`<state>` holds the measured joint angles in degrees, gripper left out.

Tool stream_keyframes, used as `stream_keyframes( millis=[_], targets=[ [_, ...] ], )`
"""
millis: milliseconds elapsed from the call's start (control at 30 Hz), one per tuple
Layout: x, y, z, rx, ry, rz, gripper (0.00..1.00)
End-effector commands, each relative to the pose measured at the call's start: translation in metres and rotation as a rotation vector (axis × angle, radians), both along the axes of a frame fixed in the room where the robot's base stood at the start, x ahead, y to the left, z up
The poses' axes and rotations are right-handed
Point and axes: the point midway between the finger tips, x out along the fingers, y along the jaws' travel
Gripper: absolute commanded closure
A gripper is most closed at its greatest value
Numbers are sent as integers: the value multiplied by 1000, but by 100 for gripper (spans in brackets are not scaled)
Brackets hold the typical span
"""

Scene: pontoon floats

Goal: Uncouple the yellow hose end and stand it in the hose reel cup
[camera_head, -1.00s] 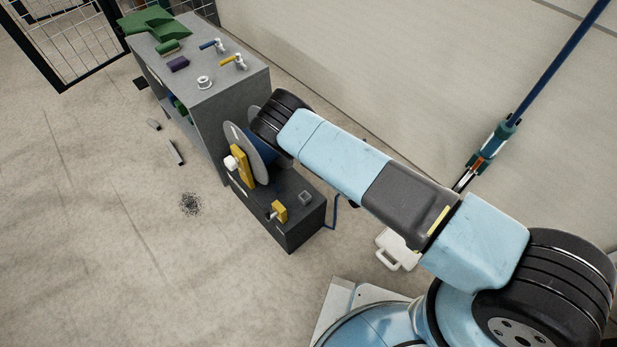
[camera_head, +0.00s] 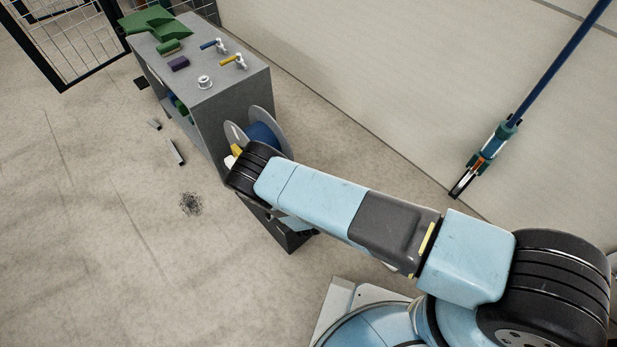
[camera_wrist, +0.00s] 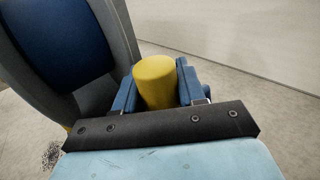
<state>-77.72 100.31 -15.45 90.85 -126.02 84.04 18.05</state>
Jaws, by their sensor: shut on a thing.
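In the wrist view the yellow hose end (camera_wrist: 155,78), a short smooth cylinder, stands between the two blue fingers of my gripper (camera_wrist: 158,88). My gripper is shut on it. Its lower part is hidden behind the dark bar of my gripper, so I cannot tell whether it is still coupled. The reel cup is not visible now.
The dark reel base (camera_head: 282,236) is mostly covered by my arm. A grey bench (camera_head: 232,100) behind it carries a blue-handled tap (camera_head: 214,45), a yellow-handled tap (camera_head: 233,62) and green items. Metal scraps (camera_head: 176,152) lie on the floor. The pale wall (camera_head: 390,90) runs behind.

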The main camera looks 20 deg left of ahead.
Motion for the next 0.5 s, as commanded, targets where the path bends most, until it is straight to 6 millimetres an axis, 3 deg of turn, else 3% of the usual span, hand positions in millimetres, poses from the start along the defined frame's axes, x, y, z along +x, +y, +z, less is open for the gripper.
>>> stream_keyframes(
  millis=[200, 500],
  targets=[
    [-4, -2, -2, -2, 5, -1, 94],
    [-3, -2, -25, -2, 5, -1, 94]
  ],
)
